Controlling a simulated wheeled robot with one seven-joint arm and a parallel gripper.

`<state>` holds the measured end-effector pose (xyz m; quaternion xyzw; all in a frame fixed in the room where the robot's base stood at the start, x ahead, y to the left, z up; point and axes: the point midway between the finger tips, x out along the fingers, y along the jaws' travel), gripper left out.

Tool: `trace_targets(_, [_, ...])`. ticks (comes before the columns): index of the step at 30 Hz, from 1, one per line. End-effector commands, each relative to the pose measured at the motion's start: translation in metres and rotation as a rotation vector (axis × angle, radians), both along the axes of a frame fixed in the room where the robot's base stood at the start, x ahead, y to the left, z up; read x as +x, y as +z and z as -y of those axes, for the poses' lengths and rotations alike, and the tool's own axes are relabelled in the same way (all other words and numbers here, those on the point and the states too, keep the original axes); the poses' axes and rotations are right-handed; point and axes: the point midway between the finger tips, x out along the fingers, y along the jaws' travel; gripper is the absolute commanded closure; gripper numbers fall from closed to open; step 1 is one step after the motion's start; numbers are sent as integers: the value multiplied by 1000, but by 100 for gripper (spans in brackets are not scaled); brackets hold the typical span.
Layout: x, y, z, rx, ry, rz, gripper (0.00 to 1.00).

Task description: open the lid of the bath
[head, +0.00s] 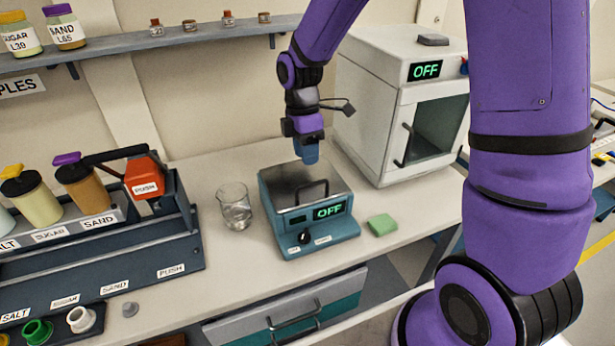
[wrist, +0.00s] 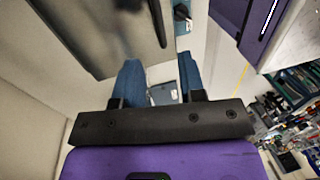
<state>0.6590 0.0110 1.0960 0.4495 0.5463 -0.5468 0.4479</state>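The bath (head: 330,237) is a teal box on the bench, with a dark knob and a display reading OFF on its front. Its grey metal lid (head: 283,185) lies flat and shut on top, with a black bar handle (head: 303,190) near the front edge. My gripper (head: 307,158) hangs above the back part of the lid, fingers down and clear of the handle. In the wrist view, its two blue fingers (wrist: 162,70) stand apart with nothing held between them. The lid (wrist: 95,35) and handle (wrist: 157,22) show beyond the fingers, at the upper left.
A glass beaker (head: 235,207) stands left of the bath and a green sponge (head: 382,225) lies to its right. A white oven (head: 400,95) reading OFF stands behind right. A dispenser rack (head: 130,250) fills the left. A wall shelf (head: 110,45) with jars runs behind.

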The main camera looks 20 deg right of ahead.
Motion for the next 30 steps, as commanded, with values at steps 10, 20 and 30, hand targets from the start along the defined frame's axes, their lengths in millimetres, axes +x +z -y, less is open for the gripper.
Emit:
trace_targets(10, [-11,-54,0,-1,0,-3,63])
trace_targets(20, [-14,-68,0,-1,-2,0,63])
trace_targets(30, [-14,-67,0,-1,-2,0,100])
